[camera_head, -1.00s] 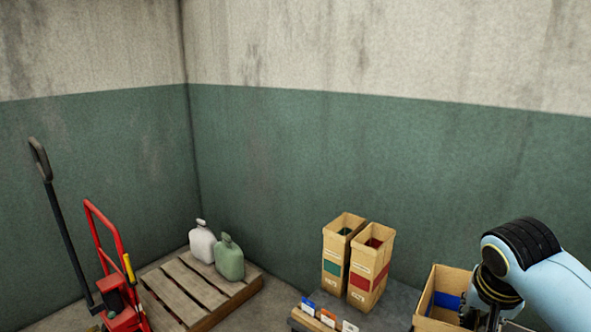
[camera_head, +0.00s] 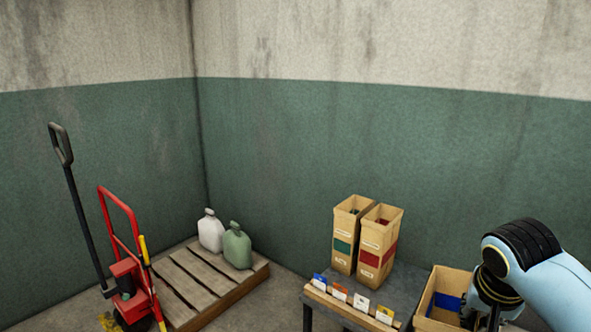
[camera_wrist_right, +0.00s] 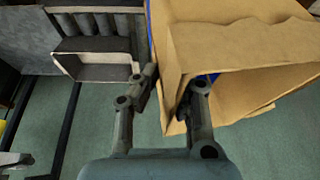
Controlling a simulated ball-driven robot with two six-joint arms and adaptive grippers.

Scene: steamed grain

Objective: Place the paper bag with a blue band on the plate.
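The paper bag with a blue band (camera_head: 430,323) is at the lower right of the head view, its open top showing and blue visible at it. In the right wrist view the tan bag (camera_wrist_right: 235,45) fills the upper right. My right gripper (camera_head: 488,320) is at the bag's right side. In the wrist view its fingers (camera_wrist_right: 170,85) close on the bag's wall, one inside the opening and one outside. The bag's lower part is cut off by the frame. No plate can be made out. My left gripper is not in view.
Two tall paper bags, one green-banded (camera_head: 343,246) and one red-banded (camera_head: 378,252), stand on a grey table (camera_head: 405,283) with small label cards (camera_head: 361,304) along its front. A wooden pallet (camera_head: 224,283) with two jugs and a red hand truck (camera_head: 128,240) are at left.

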